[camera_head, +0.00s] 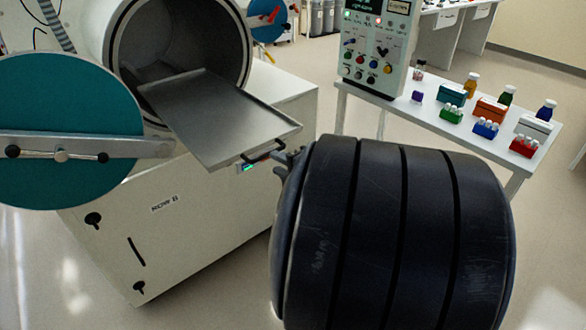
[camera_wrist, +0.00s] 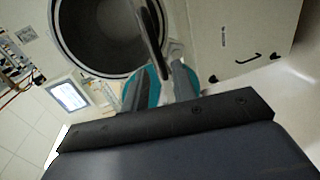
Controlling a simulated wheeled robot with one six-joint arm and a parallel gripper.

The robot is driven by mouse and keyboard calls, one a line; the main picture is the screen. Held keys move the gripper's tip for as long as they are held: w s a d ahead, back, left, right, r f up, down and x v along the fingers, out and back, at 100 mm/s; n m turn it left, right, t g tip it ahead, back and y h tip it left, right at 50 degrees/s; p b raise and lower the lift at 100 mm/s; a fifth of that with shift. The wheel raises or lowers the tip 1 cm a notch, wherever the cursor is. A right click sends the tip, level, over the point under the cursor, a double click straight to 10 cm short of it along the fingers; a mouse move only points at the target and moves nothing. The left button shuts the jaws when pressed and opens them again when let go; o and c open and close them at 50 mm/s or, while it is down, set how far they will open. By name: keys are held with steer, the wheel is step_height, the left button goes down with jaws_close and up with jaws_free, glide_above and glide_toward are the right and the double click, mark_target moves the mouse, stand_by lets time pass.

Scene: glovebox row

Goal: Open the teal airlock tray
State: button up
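The grey airlock tray (camera_head: 205,112) sticks out of the round chamber (camera_head: 180,45) with the teal door (camera_head: 65,95) swung open at left. The tray's dark bar handle (camera_head: 268,151) is on its front edge. My gripper (camera_head: 290,158) is close to the right end of this handle, partly hidden by my dark arm. In the wrist view, my gripper's fingers (camera_wrist: 160,92) stand apart, with teal showing behind them. The tray (camera_wrist: 149,30) appears nearly edge-on above the gap between them. Whether the fingers touch the handle cannot be told.
The white cabinet (camera_head: 200,210) under the chamber stands close to my gripper. A white table (camera_head: 440,125) at right holds a control box (camera_head: 375,50), small coloured boxes and bottles. A second teal door (camera_head: 268,20) with a red handle is farther back. Floor at lower left is clear.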

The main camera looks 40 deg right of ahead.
mark_target(265, 154)
steer(key=shift+v, duration=2.25)
steer(key=b+x, duration=0.1)
steer(key=x, duration=1)
steer(key=shift+s, duration=0.1)
steer(key=shift+w, duration=0.2)
steer(key=shift+s, duration=0.15)
